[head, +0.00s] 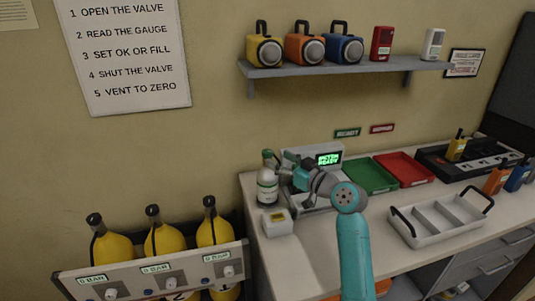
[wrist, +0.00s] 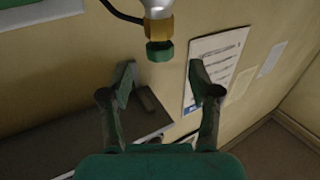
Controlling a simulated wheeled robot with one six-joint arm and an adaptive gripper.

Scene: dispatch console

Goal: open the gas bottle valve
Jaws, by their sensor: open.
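The gas bottle (head: 267,190) is a small white bottle with a green top, upright at the left end of the desk. In the wrist view a green valve knob (wrist: 160,51) sits on a brass fitting (wrist: 159,27) at a pale metal end. My gripper (wrist: 162,78) is open and empty. The knob lies between the two fingers from side to side but appears just beyond their tips, with no visible contact. In the head view my gripper (head: 287,166) is small, beside the bottle on its right, and partly hidden by my arm.
A white box (head: 277,222) stands in front of the bottle. A meter with a lit green display (head: 328,159) is behind my gripper. Green (head: 370,176) and red (head: 404,169) trays and a grey divided tray (head: 438,220) lie to the right. Yellow cylinders (head: 163,237) stand in a rack at left.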

